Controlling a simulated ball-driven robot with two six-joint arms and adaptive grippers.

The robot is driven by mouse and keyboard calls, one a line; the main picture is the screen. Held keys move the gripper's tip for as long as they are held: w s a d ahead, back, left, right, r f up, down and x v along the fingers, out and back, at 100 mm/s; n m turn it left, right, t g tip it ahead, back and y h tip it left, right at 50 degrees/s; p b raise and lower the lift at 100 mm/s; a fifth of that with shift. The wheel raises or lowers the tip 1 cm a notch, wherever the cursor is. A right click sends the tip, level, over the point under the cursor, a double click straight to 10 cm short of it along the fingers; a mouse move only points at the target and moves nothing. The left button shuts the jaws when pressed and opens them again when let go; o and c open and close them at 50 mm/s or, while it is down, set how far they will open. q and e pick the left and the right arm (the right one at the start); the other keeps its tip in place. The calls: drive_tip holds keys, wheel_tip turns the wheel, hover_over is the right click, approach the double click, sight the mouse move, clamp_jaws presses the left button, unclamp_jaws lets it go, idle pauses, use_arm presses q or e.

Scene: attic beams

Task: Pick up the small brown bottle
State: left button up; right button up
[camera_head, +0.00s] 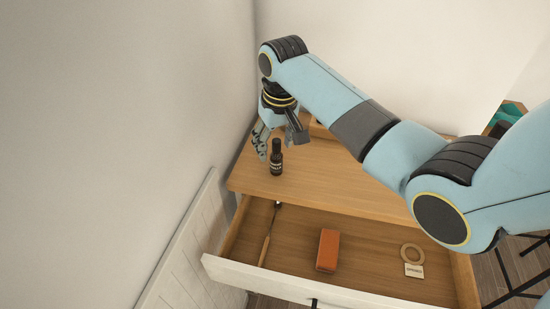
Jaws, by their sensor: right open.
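The small brown bottle (276,160) stands upright on the wooden top of the dresser (330,184), near its left end. It is dark with a black cap and a label. My right arm reaches in from the right, and its gripper (277,146) hangs beside and just behind the bottle. The gripper is open, one finger left of the bottle and the other to its right. I cannot tell whether a finger touches the bottle. My left gripper is not in view.
The dresser's drawer (345,298) is pulled open in front. It holds an orange-brown case (328,250), a long thin utensil (268,235) and a wooden ring with a tag (412,254). A wall and a white panel (180,245) stand close on the left. Part of the dresser top is hidden behind my arm.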

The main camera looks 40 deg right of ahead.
sight(275, 155)
wheel_tip(275, 155, down, 4)
drive_tip(key=shift+w+d+r, duration=0.1)
drive_tip(key=shift+d, duration=0.05)
drive_tip(key=shift+w+f, duration=0.1)
drive_tip(key=shift+f, duration=0.2)
drive_tip(key=c, duration=0.6)
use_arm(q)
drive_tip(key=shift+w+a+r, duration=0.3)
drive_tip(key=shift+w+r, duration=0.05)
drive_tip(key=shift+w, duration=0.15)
use_arm(e)
clamp_jaws()
drive_tip(key=shift+r, duration=0.15)
